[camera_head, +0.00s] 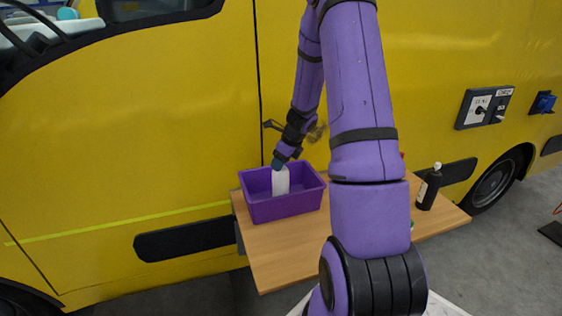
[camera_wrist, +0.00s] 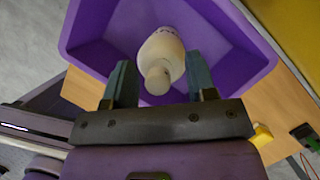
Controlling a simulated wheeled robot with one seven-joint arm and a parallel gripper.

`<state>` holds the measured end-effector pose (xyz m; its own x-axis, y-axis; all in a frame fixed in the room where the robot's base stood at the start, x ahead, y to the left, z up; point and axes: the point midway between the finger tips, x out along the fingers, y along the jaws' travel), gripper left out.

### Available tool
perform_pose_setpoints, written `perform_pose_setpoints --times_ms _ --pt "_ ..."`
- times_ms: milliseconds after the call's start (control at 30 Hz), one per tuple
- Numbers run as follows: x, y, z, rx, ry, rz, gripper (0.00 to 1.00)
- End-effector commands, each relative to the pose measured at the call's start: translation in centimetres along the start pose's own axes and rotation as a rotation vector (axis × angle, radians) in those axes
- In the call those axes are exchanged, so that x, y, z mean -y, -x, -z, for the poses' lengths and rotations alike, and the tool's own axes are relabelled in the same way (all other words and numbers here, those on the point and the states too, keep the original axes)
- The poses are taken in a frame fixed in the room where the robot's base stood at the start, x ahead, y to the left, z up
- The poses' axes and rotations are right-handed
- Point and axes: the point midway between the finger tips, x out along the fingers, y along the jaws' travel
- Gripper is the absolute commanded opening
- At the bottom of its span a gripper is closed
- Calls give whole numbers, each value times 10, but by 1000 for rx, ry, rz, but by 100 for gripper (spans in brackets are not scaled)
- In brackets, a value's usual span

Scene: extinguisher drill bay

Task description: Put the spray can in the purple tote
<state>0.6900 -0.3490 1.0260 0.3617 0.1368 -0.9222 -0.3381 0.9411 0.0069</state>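The spray can (camera_head: 281,181) is white, with a rounded shoulder and a small cap. It is roughly upright inside the purple tote (camera_head: 262,213), which sits on the left end of the wooden table. My gripper (camera_head: 279,163) is over the tote at the top of the can. The purple tote (camera_wrist: 250,62) surrounds the can there. The can's lower end is hidden, so I cannot tell whether it touches the tote floor.
The wooden table (camera_head: 279,258) stands against a yellow van (camera_head: 130,130). A dark bottle (camera_head: 429,188) stands at the table's right side. A yellow item (camera_wrist: 262,136) shows near the tote in the wrist view. My arm hides the table's middle.

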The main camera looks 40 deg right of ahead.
Motion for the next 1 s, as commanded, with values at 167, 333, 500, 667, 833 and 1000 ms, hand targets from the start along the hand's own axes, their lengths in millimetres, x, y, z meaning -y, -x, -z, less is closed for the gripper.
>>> perform_pose_setpoints --times_ms 167,333,500,667,833,1000 --pt "0 4 -2 0 0 1 52" --pt "0 26 -2 1 2 4 52" --pt "0 60 -2 2 2 4 52" --pt "0 90 -2 2 1 4 52" --pt "0 112 -1 1 0 1 52" --pt "-2 123 -3 1 12 0 52"
